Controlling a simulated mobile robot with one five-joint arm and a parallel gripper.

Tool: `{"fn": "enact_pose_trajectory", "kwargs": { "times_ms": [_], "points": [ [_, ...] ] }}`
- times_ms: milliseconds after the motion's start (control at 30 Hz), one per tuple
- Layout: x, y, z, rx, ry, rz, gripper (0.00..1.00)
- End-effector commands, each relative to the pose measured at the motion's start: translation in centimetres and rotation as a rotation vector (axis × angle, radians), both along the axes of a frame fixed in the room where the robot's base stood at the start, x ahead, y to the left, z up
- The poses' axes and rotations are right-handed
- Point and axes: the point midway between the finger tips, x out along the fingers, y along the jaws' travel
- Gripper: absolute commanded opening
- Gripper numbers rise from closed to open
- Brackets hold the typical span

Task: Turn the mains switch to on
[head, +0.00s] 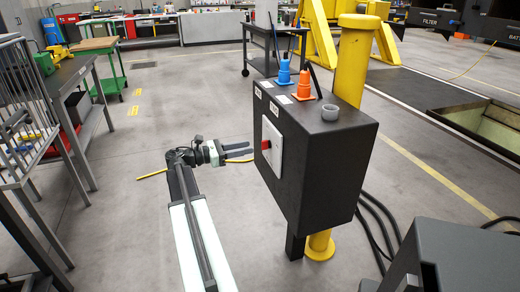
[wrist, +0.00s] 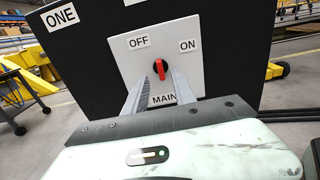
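The mains switch is a red knob (wrist: 160,69) on a white plate (wrist: 194,58) marked OFF at upper left, ON at upper right and MAIN below. In the wrist view the knob's handle stands roughly upright; which label it points to I cannot tell. In the head view the knob (head: 266,145) shows on the left face of a black box (head: 335,160). My gripper (head: 251,153) is open, its fingers pointing at the plate. In the wrist view the fingertips (wrist: 158,78) lie either side of the knob's lower part, apparently short of it and not touching.
The box is mounted on a yellow post (head: 352,62), with a blue plug (head: 284,72), an orange plug (head: 304,86) and a grey socket (head: 330,112) on top. Cables hang at its right. A metal rack (head: 25,120) stands at left. The floor between is clear.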

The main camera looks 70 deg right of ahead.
Motion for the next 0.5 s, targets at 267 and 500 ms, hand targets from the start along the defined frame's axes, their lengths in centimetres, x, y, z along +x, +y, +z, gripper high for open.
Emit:
{"fn": "enact_pose_trajectory", "kwargs": {
  "times_ms": [267, 500],
  "points": [
    [-3.9, -3.1, 0.0, 0.0, -0.003, -0.001, 0.32],
    [-4.9, -4.0, -0.1, 0.0, -0.003, 0.0, 0.32]
  ]
}}
